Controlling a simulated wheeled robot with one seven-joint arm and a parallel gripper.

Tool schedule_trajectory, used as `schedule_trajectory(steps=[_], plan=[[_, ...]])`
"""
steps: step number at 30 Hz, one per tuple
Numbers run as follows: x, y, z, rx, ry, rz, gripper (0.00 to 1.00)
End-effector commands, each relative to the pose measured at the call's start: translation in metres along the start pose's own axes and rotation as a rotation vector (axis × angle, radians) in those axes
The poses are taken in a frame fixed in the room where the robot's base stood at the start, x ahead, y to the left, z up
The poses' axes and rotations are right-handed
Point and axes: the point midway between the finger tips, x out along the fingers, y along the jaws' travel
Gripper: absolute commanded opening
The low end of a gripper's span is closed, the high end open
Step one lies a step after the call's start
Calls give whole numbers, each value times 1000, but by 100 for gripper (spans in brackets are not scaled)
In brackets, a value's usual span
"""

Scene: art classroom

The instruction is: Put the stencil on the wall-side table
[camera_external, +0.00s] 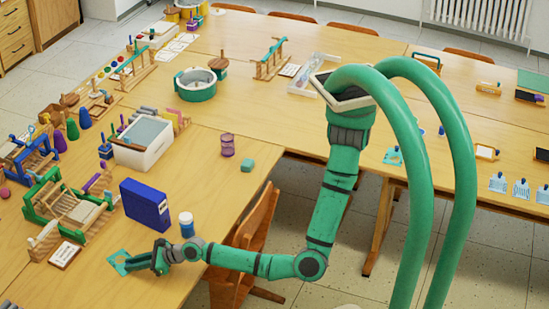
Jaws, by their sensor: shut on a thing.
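A flat teal stencil (117,260) with a cut-out sits at the front of my gripper (150,262), low over the near-left wooden table (190,155). My gripper is shut on the stencil's edge. I cannot tell whether the stencil touches the tabletop. A similar flat teal piece (391,157) lies on the table at the right (455,150).
A wooden chair (258,225) stands at the table's right edge.

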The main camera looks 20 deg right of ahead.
Motion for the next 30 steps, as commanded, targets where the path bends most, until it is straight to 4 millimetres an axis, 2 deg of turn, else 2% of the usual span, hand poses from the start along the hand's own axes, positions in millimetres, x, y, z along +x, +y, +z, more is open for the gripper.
schedule_trajectory(steps=[5, 6, 8, 20, 26, 30], plan=[[0, 0, -1, 0, 0, 0, 0], [0, 0, -1, 0, 0, 0, 21], [0, 0, -1, -1, 0, 0, 35], [-2, 0, 1, 0, -1, 0, 35], [-21, 2, 1, 2, -1, 2, 35], [-41, 2, 2, 2, -2, 2, 35]])
